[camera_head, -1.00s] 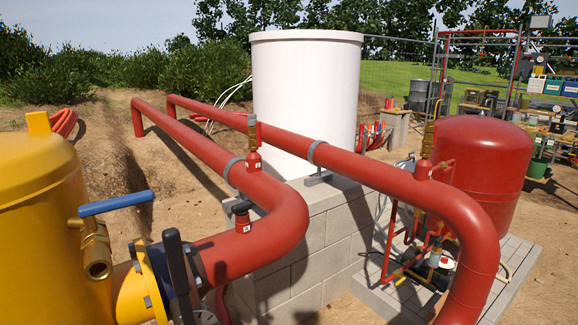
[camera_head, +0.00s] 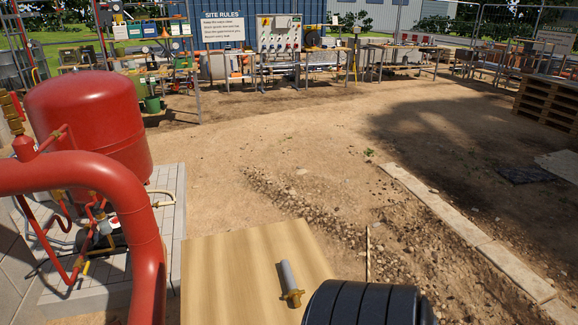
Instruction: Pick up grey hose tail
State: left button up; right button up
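The grey hose tail (camera_head: 288,277) lies on a light wooden board (camera_head: 225,265) at the bottom middle of the head view. It is a short grey tube with a brass fitting at its near end. A black ribbed cylinder (camera_head: 365,305) stands close to its right, at the bottom edge. Neither of my grippers shows in this view.
A red pipe (camera_head: 148,240) and a red tank (camera_head: 90,115) stand at the left on grey paving. Bare ground (camera_head: 250,150) lies open beyond the board. Workbenches and a site rules sign (camera_head: 222,27) line the back. Stacked pallets (camera_head: 550,100) stand at the right.

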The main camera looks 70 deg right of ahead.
aim_at(294, 294)
jog(key=z, duration=2.15)
jog(key=i+l, duration=0.1)
jog(key=l, duration=0.95)
